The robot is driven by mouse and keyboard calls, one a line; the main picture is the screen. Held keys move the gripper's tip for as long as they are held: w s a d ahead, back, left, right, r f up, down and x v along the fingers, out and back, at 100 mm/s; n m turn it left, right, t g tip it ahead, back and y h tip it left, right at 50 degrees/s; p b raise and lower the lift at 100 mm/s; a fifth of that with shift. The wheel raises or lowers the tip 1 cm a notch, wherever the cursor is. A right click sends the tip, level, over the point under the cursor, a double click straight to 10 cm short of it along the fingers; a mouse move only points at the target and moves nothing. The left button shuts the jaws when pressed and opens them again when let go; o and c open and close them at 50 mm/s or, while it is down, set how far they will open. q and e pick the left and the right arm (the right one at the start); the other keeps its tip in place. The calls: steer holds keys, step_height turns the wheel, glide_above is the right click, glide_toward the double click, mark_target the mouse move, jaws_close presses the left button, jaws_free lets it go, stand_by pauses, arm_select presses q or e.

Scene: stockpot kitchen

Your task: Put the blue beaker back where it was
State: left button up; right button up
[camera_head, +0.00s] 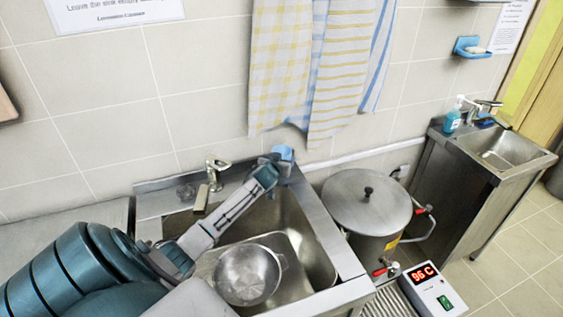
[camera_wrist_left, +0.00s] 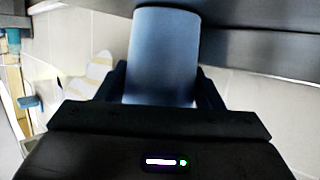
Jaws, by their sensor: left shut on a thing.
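The blue beaker (camera_wrist_left: 163,55) fills the upper middle of the left wrist view, between the two fingers of my left gripper (camera_wrist_left: 160,92). In the head view the beaker (camera_head: 283,152) is a small blue shape at the back right corner of the sink, beside the wall. My left gripper (camera_head: 270,166) is there, shut on it. I cannot tell whether the beaker's base touches the sink's rim. My right gripper is not in view.
The steel sink (camera_head: 322,235) holds a round metal pan (camera_head: 247,274). A tap (camera_head: 215,172) stands at its back edge. Towels (camera_head: 322,70) hang above.

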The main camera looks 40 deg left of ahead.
arm_select(q)
steer(key=shift+f, duration=0.1)
steer(key=shift+f, duration=0.1)
steer(key=o, duration=1)
steer(key=shift+c, duration=0.2)
steer(key=shift+r, duration=0.35)
steer(key=b+v, duration=0.2)
steer(key=v, duration=1)
steer(key=shift+f, duration=0.1)
